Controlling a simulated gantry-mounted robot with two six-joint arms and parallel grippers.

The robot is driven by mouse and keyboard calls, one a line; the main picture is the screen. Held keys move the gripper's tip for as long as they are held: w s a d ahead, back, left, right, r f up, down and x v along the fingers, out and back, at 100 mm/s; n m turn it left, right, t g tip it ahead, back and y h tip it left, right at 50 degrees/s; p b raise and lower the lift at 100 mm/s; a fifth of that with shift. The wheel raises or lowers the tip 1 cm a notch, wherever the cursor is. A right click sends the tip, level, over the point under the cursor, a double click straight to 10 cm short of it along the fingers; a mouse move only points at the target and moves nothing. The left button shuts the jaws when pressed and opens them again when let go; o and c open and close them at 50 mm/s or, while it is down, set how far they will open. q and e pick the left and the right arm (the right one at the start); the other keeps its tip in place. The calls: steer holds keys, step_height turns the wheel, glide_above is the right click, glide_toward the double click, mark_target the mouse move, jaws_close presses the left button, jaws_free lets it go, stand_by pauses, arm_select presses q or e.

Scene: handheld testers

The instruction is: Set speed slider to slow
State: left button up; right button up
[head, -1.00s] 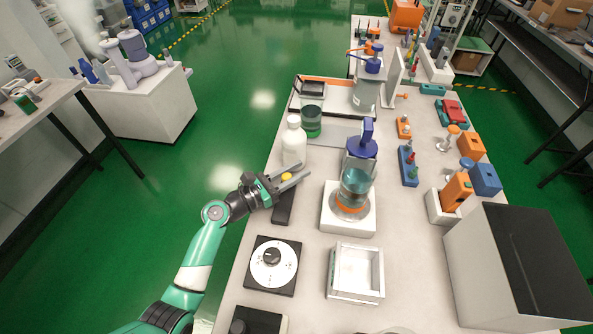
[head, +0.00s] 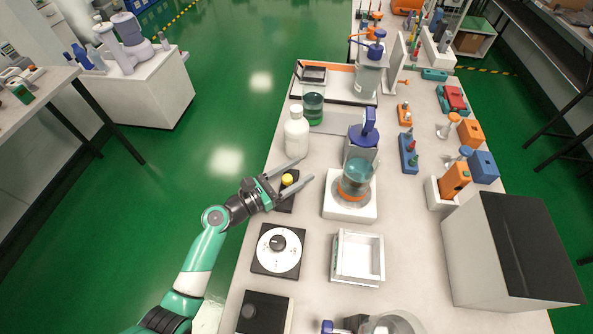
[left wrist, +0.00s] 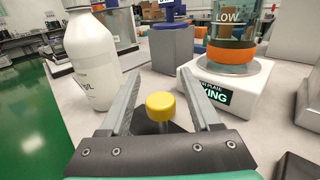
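A yellow round knob (head: 287,180) stands on a thin post above a narrow dark base (head: 286,204) on the bench. It looks like the speed slider; no slow or fast marking is readable. My left gripper (head: 308,168) is open, with its two fingers on either side of the knob. In the left wrist view the knob (left wrist: 161,106) is between the fingers near the palm, with gaps on both sides. The dark base is mostly hidden there by the gripper. My right gripper is not seen.
A white bottle (head: 296,135) stands just behind the gripper. A white hot plate (head: 350,207) with a beaker (head: 356,174) is to the right. A black dial box (head: 278,249) and a white tray (head: 358,257) are in front. The green floor is left of the bench.

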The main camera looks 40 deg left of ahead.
arm_select(q)
steer(key=shift+s+a, duration=0.1)
steer(key=shift+s, duration=0.2)
steer(key=p+v, duration=0.3)
steer(key=v, duration=0.7)
steer(key=shift+a+r+p, duration=0.1)
steer(key=shift+p, duration=0.2)
steer(key=shift+s+a, duration=0.1)
steer(key=shift+s, duration=0.4)
